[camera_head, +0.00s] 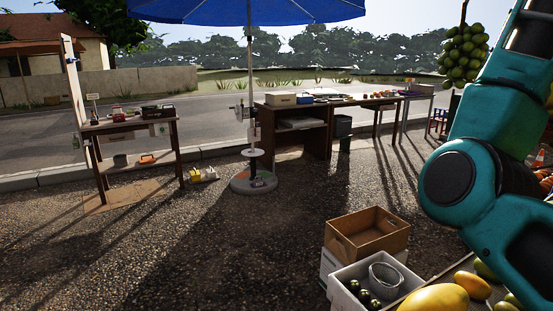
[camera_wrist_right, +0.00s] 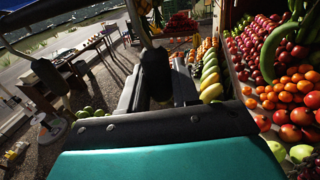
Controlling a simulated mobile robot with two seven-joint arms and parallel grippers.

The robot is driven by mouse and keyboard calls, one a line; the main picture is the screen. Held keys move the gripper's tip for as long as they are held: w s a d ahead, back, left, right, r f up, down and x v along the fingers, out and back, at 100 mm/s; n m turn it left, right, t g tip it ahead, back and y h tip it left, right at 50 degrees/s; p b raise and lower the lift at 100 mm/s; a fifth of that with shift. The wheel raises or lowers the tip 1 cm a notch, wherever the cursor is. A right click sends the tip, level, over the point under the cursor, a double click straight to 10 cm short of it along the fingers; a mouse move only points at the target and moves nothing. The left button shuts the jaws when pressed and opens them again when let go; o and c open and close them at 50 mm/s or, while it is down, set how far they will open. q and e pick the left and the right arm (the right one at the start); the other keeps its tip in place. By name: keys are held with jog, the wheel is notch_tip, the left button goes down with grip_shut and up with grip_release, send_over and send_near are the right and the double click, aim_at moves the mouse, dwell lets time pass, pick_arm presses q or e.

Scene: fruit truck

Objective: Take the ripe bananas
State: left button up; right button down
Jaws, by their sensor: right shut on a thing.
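My right gripper (camera_wrist_right: 158,88) is at the middle of the right wrist view. Its fingers are shut on a dark thing with a thin brown stem (camera_wrist_right: 139,18) rising from it; I cannot tell whether this is part of a banana bunch. No ripe bananas can be clearly picked out in either view. Long curved green fruit (camera_wrist_right: 272,52) hangs at the right of the wrist view. In the head view my teal right arm rises at the right and its gripper is out of frame. My left gripper is not in view.
Beside the gripper are yellow-green elongated fruit (camera_wrist_right: 211,92), oranges (camera_wrist_right: 285,92) and red fruit. A round green fruit bunch (camera_head: 463,55) hangs near my arm. A brown crate (camera_head: 367,238) and a white crate (camera_head: 343,289) stand low. The gravel in the middle is clear.

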jog(key=shift+a+r, duration=0.15)
jog(key=shift+s+r+p, duration=0.1)
jog(key=shift+r+p, duration=0.25)
jog(key=shift+r, duration=0.2)
jog(key=shift+r+p, duration=0.85)
jog(key=shift+r, duration=0.15)
jog(key=shift+s+a, duration=0.1)
jog(key=shift+a, duration=0.05)
